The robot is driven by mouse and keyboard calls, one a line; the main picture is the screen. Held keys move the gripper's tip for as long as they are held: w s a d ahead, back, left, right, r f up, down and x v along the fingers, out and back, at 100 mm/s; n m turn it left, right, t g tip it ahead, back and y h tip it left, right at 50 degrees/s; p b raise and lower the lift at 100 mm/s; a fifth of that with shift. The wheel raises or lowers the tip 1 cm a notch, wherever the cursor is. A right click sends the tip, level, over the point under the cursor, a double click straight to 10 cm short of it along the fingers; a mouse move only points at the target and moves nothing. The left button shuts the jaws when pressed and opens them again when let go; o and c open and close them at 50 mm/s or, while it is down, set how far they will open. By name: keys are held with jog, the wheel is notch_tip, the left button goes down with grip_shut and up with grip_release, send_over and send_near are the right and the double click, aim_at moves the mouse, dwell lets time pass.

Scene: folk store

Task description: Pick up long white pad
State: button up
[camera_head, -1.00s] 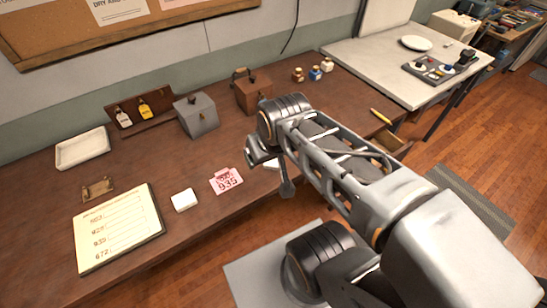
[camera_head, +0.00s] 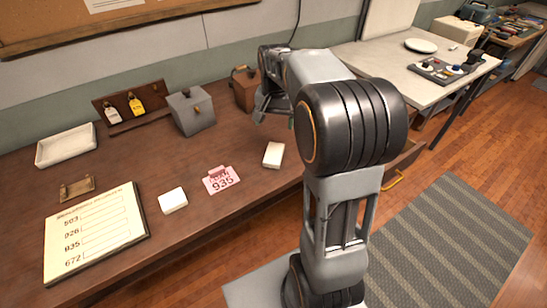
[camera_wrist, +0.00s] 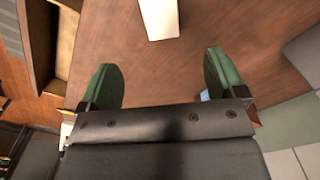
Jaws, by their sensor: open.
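The long white pad (camera_head: 273,155) lies flat on the brown desk, right of the pink 935 tag. In the wrist view, the white pad (camera_wrist: 158,18) shows at the top edge, cut off by the frame, ahead of the fingers and roughly midway between them. My gripper (camera_wrist: 163,75) is open and empty, with two green-padded fingers spread wide. In the head view, my gripper (camera_head: 264,110) is partly hidden by my arm; it appears just above and behind the pad, apart from it.
A squarer white pad (camera_head: 173,200) lies left of the pink 935 tag (camera_head: 221,180). A numbered board (camera_head: 97,230), white tray (camera_head: 66,146), grey box (camera_head: 192,112) and brown box (camera_head: 244,90) are also on the desk. An open drawer (camera_head: 402,165) juts out at right.

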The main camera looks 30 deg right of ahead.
aim_at(274, 151)
notch_tip(274, 151, down, 14)
jog(key=shift+w+d+r, duration=0.1)
jog(key=shift+r, duration=0.15)
dwell(0.5)
jog(key=shift+c, duration=0.2)
jog(key=c, duration=1)
jog(key=shift+r, duration=0.2)
